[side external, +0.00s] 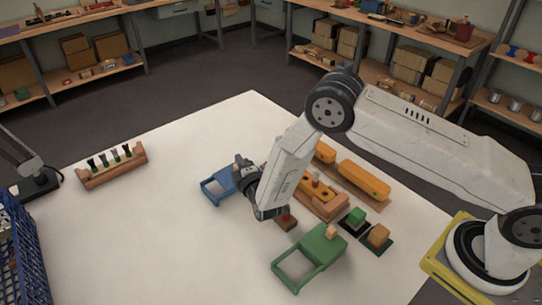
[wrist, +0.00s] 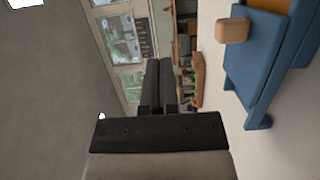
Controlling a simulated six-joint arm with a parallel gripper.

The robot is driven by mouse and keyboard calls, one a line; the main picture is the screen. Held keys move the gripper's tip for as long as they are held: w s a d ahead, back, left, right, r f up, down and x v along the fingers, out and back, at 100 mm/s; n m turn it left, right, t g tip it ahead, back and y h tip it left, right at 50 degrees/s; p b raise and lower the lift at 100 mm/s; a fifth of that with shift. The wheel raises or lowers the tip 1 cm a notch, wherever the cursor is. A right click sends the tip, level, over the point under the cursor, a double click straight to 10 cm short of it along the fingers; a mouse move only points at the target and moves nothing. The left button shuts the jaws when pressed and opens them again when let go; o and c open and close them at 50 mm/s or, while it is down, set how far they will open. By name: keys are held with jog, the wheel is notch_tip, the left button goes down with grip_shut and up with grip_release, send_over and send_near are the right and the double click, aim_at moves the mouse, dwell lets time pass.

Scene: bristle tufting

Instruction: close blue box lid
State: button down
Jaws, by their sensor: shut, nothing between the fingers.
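The blue box (side external: 218,188) stands on the white table, left of my gripper in the side view. Its open blue frame shows there, while its right part is hidden behind my wrist. In the wrist view the blue box (wrist: 252,65) is at the upper right, with a pale wooden knob (wrist: 232,30) by its blue panel. How far the lid is open is unclear. My gripper (side external: 241,161) is shut and empty, held above the table close to the box. Its dark fingers (wrist: 159,82) point roughly level in the wrist view, apart from the knob.
A green box (side external: 310,258) with a similar knob stands in front. Orange blocks (side external: 364,180) and small coloured blocks (side external: 378,236) lie to the right. A wooden rack (side external: 112,167) is at the left, beyond free white table (side external: 160,235). A blue crate (side external: 22,250) is at the left edge.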

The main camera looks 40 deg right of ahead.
jog(key=s+d+r, duration=0.2)
jog(key=s+r, duration=0.4)
jog(key=s, duration=0.5)
jog(key=shift+r, duration=0.3)
jog(key=shift+w, duration=0.1)
jog(key=w+f+m+g+h, duration=0.1)
jog(key=w+m+g+h, duration=0.55)
jog(key=m, duration=0.35)
jog(key=w+a+f+m+g+y, duration=0.1)
jog(key=w+a+m+g+y, duration=0.1)
jog(key=a, duration=0.4)
jog(key=w+a+f+m+g+y, duration=0.1)
jog(key=w+a+m+g+y, duration=0.1)
jog(key=a, duration=0.4)
jog(key=shift+w+f+m+g+y, duration=0.25)
jog(key=shift+m+g+y, duration=0.3)
jog(key=shift+m+g, duration=0.65)
